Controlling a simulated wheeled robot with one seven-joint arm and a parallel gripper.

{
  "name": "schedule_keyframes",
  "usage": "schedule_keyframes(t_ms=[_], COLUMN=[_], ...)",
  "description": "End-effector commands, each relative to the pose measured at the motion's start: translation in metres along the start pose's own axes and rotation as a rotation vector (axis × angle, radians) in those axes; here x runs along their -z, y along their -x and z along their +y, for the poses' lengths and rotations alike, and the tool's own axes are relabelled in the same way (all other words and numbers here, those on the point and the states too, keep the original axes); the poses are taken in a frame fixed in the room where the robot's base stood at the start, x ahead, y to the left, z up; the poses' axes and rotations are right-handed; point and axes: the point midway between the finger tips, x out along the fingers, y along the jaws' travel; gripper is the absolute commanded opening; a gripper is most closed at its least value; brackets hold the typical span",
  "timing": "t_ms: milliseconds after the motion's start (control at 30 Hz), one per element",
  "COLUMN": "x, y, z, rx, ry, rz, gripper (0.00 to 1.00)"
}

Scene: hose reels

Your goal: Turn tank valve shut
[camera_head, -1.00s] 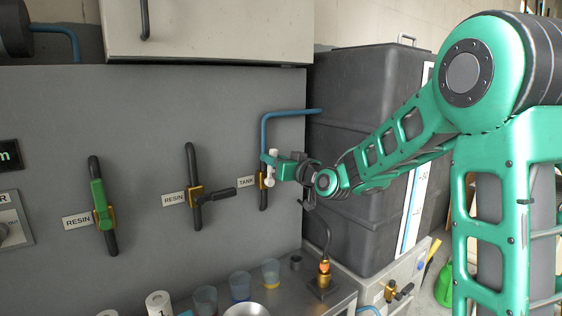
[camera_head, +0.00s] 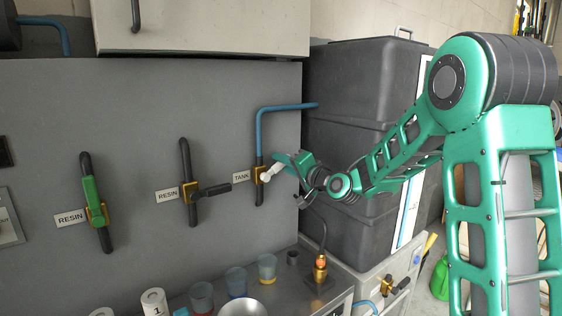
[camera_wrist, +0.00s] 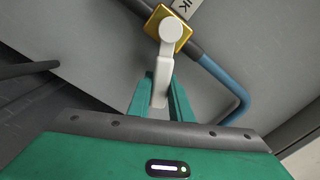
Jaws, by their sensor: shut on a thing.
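The tank valve is a brass body (camera_head: 261,174) on a dark vertical pipe with a blue upper section, beside the TANK label (camera_head: 241,177). Its white handle (camera_head: 270,172) points right and slightly up from the body in the head view. In the wrist view the white handle (camera_wrist: 161,70) runs from the brass body (camera_wrist: 172,30) down between my fingers. My gripper (camera_wrist: 160,95) is shut on the handle's outer end. My gripper also shows in the head view (camera_head: 283,165), to the right of the valve; its fingertips are small there.
Two RESIN valves stand left: one with a green handle (camera_head: 94,202) along its pipe, one with a black handle (camera_head: 213,190) across it. A large dark tank (camera_head: 350,80) stands behind my arm. Cups (camera_head: 236,281) and a bowl (camera_head: 243,307) sit on the counter below.

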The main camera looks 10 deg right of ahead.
Motion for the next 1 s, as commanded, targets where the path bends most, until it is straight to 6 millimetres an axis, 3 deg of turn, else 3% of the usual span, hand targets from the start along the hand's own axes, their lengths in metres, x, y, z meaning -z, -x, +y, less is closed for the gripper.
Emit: schedule_keyframes(t_ms=[33, 500, 1000], x=[0.007, 0.002, -0.001], y=[0.001, 0.001, 0.001], z=[0.008, 0.033, 0.042], rx=[-0.006, -0.003, -0.004], ry=[-0.038, -0.392, -0.507], rz=[0.013, 0.016, 0.017], gripper=[0.0, 0.0, 0.0])
